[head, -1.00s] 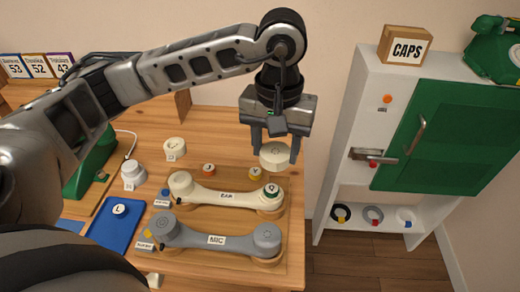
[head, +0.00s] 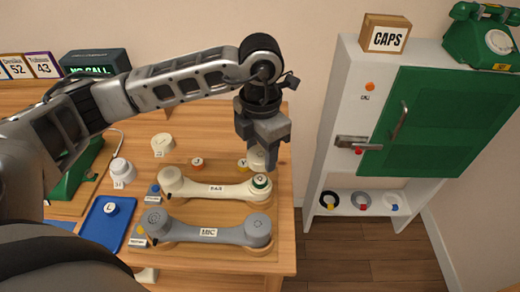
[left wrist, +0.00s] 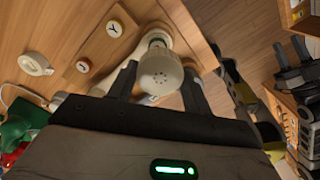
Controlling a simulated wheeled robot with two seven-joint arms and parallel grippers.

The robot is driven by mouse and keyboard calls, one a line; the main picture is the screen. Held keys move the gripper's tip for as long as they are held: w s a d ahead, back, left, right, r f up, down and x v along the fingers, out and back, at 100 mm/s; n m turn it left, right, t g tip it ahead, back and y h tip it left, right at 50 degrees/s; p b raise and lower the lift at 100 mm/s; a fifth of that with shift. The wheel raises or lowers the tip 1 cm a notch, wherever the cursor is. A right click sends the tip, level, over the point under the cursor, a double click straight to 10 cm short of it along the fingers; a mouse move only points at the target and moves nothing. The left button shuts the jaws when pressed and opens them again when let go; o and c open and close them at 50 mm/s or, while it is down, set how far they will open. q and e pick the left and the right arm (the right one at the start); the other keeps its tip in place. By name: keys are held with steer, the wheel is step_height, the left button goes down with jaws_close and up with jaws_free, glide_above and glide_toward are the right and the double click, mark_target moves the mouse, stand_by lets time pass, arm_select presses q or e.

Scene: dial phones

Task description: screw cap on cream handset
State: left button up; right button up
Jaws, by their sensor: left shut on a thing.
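The cream handset (head: 212,191) lies on a wooden board, its label facing up. Its right end has a green-ringed disc marked Q (head: 260,181). My left gripper (head: 262,157) points down just above that end, shut on a round cream cap (head: 257,160). In the left wrist view the cap (left wrist: 160,76) shows small holes and sits between the two fingers (left wrist: 157,85), in front of the handset's end. I cannot tell whether the cap touches the handset.
A grey handset (head: 208,235) lies in front of the cream one. Red (head: 197,163) and yellow (head: 242,163) buttons sit behind it. Two loose pale caps (head: 162,145) (head: 122,171) and a blue tray (head: 100,236) are at left. A white cabinet (head: 336,110) with a green door stands at right.

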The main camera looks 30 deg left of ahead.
mark_target(260, 179)
arm_select(q)
steer(key=n, duration=0.4)
steer(key=shift+w+a+f, duration=0.1)
steer(key=shift+f, duration=0.3)
steer(key=n, duration=0.3)
steer(key=shift+f, duration=0.35)
steer(key=shift+f+b, duration=0.4)
steer(key=shift+f, duration=0.25)
steer(key=shift+f+b, duration=0.5)
steer(key=shift+f, duration=0.25)
step_height(260, 179, down, 2)
steer(key=shift+f+b, duration=0.1)
steer(key=shift+b, duration=0.65)
steer(key=shift+f, duration=0.25)
arm_select(e)
steer(key=shift+w+a+f, duration=0.15)
steer(key=shift+a+f, duration=0.2)
steer(key=shift+f, duration=0.35)
steer(key=shift+f, duration=0.3)
arm_select(q)
steer(key=shift+b, duration=0.4)
arm_select(e)
steer(key=shift+f, duration=0.1)
steer(key=shift+w, duration=0.1)
